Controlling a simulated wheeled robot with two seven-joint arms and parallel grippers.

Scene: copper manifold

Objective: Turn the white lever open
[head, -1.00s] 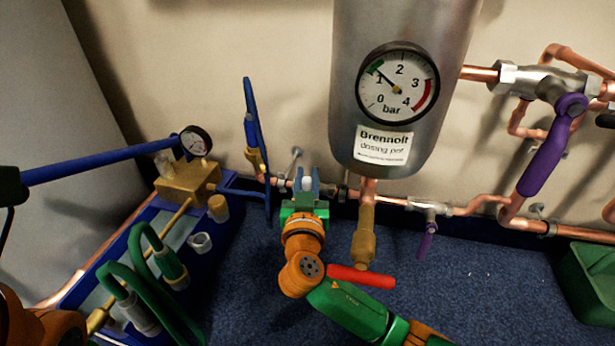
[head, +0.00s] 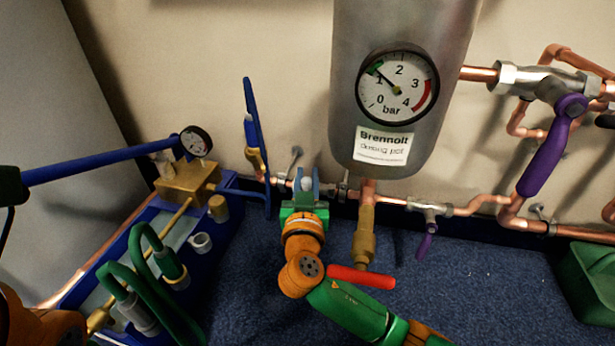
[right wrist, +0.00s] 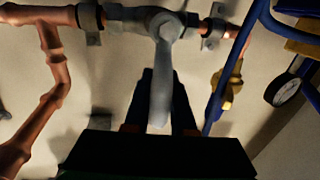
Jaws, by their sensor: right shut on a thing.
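The white lever (right wrist: 161,85) shows pale grey in the right wrist view. It hangs from a valve body (right wrist: 150,20) set in the copper pipe line and runs down between two dark fingers. My right gripper (right wrist: 160,108) is shut on this lever, one finger along each side. In the head view my right gripper (head: 306,184) is at the low pipe, left of the steel dosing pot, and its fingers hide most of the lever (head: 306,184). My left gripper is not in view.
A red-handled valve (head: 360,275) hangs under the dosing pot (head: 400,90), close to my right forearm. Purple levers (head: 545,158) are on the right. A blue pump tray (head: 225,225) with hoses and a gauge stands left. A green bin (head: 590,280) is at the right edge.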

